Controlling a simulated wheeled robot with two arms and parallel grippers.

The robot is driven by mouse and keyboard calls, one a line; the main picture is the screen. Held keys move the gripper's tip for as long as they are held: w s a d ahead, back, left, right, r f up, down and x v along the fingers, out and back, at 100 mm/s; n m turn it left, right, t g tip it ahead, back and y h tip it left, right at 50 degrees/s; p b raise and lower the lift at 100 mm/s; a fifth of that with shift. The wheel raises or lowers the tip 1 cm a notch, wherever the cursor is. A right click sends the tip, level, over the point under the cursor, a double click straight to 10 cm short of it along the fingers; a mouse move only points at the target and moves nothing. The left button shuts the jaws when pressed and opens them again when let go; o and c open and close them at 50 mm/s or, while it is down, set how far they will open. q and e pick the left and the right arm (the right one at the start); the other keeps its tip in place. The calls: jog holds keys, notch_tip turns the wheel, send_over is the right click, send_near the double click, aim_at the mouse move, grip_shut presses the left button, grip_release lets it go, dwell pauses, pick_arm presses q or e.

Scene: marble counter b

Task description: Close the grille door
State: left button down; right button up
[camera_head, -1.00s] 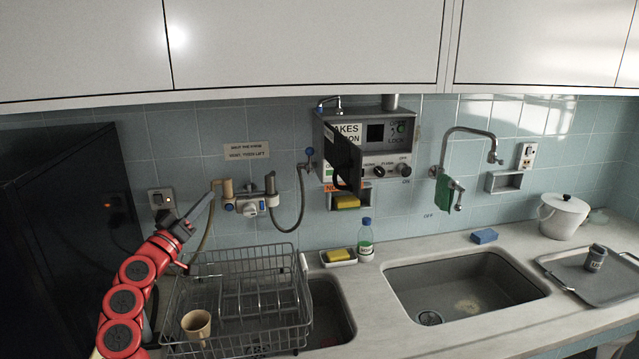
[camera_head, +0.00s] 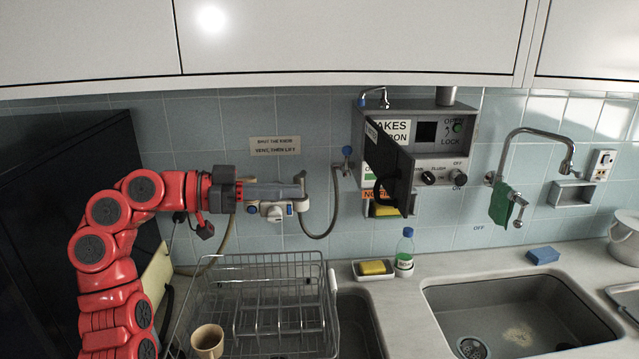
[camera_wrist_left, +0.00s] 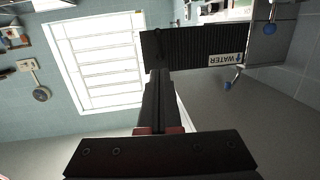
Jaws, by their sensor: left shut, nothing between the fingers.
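The grille door (camera_head: 389,167) is a dark panel hinged on the front of the grey wall-mounted box (camera_head: 440,140). It stands open, swung out toward me. In the left wrist view the door (camera_wrist_left: 200,50) is a black ribbed panel with a WATER label, beyond my fingers. My left gripper (camera_head: 300,184) is shut and empty, left of the door, in front of the wall mixer in the picture. Its closed fingers (camera_wrist_left: 158,80) point toward the door in the wrist view; whether they touch it I cannot tell. My right gripper is not in view.
A wall mixer (camera_head: 272,210) with a hose is by my left gripper. Below are a wire dish rack (camera_head: 260,262) with a cup (camera_head: 207,340), a soap bottle (camera_head: 404,250) and a yellow sponge (camera_head: 373,267). A tap (camera_head: 540,133) is right of the box.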

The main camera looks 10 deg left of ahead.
pick_arm(q)
jog(key=p, duration=0.3)
send_near(375, 189)
jog(key=x, duration=0.5)
jog(key=shift+d+f, duration=0.1)
jog(key=shift+w+d+f, duration=0.25)
jog(key=shift+w+d, duration=0.2)
jog(key=shift+d, duration=0.2)
